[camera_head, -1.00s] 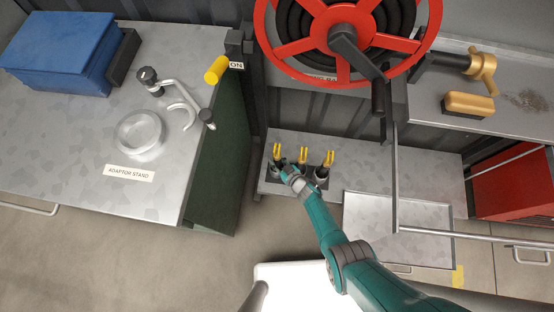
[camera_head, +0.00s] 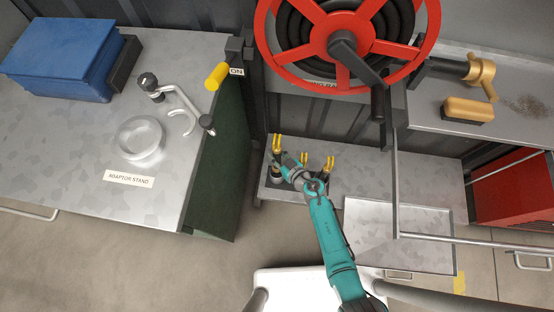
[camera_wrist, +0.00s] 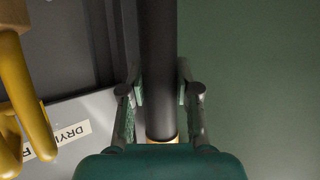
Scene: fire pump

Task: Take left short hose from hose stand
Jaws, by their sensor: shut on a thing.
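Three short dark hoses with yellow forked tops stand in a row on the low grey hose stand (camera_head: 400,172) below the reel. The left short hose (camera_head: 277,145) is at the left end, with the other two hoses (camera_head: 304,158) (camera_head: 329,163) to its right. My gripper (camera_head: 285,170) is at the left hose. In the wrist view, my gripper (camera_wrist: 160,92) is shut on the black left hose (camera_wrist: 158,45), one finger on each side. A gold fitting (camera_wrist: 161,138) shows below the fingers. The hose's lower end is partly hidden by my gripper.
A red hose reel (camera_head: 345,45) hangs directly above the stand. A metal tray (camera_head: 420,230) lies to the right. The adaptor stand's bench (camera_head: 75,150) is on the left. A vertical metal post (camera_head: 395,170) stands right of the hoses.

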